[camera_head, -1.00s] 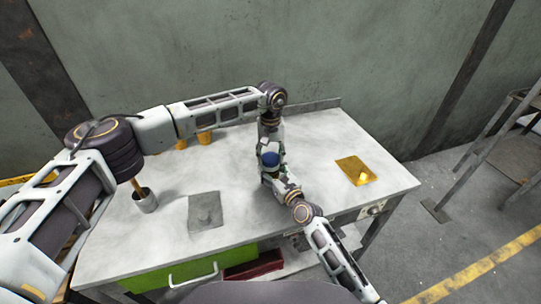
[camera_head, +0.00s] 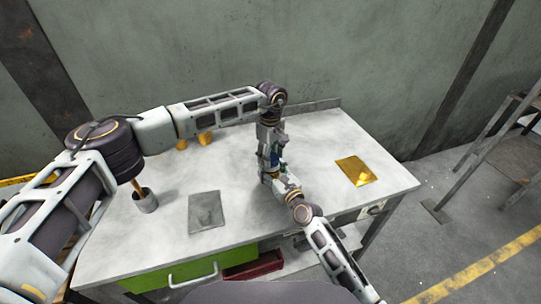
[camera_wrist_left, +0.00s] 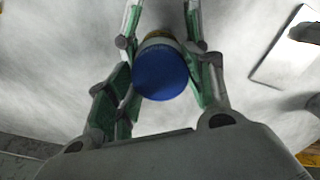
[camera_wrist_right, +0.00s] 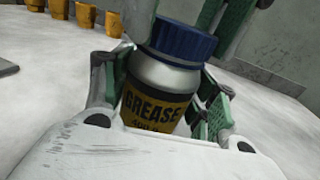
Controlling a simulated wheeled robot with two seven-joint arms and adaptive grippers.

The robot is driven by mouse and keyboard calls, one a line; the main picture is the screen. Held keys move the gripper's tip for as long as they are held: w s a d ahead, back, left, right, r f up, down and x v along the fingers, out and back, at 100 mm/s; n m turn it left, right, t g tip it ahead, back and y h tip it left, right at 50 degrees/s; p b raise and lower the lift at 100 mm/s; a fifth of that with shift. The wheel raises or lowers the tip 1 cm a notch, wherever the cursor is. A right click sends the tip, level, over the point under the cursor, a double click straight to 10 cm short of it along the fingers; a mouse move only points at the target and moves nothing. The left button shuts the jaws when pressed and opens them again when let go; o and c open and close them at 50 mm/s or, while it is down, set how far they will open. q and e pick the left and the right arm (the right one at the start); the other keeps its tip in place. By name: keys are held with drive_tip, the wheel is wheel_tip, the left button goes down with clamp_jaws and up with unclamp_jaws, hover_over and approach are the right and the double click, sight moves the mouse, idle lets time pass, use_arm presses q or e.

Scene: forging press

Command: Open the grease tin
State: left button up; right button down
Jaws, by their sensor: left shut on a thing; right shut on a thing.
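The grease tin is a pale bottle-shaped container with a yellow-and-black GREASE label and a dark blue lid. In the right wrist view the tin (camera_wrist_right: 160,95) sits between the fingers of my right gripper (camera_wrist_right: 165,105), shut around its body. The tin looks slightly tilted, with the blue lid (camera_wrist_right: 184,42) on top. In the left wrist view the lid (camera_wrist_left: 160,72) faces the camera between the fingers of my left gripper (camera_wrist_left: 163,45), which is shut on the tin at its lid end. In the head view my left gripper (camera_head: 275,148) and right gripper (camera_head: 272,174) mostly hide the tin.
A grey plate (camera_head: 205,211) and a yellow plate (camera_head: 356,171) lie on the pale table (camera_head: 235,180). A metal cup (camera_head: 145,203) stands at the left, with yellow cups (camera_head: 204,138) at the back. A green drawer (camera_head: 185,273) and red tray (camera_head: 255,269) are below.

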use_arm(q)
drive_tip(key=n, duration=0.9)
drive_tip(key=shift+n, duration=0.3)
drive_tip(key=n, duration=0.4)
drive_tip(key=shift+n, duration=0.3)
drive_tip(key=n, duration=1.4)
drive_tip(key=shift+n, duration=0.4)
drive_tip(key=n, duration=0.4)
drive_tip(key=shift+r+n, duration=0.1)
drive_tip(key=shift+n, duration=0.2)
drive_tip(key=n, duration=0.5)
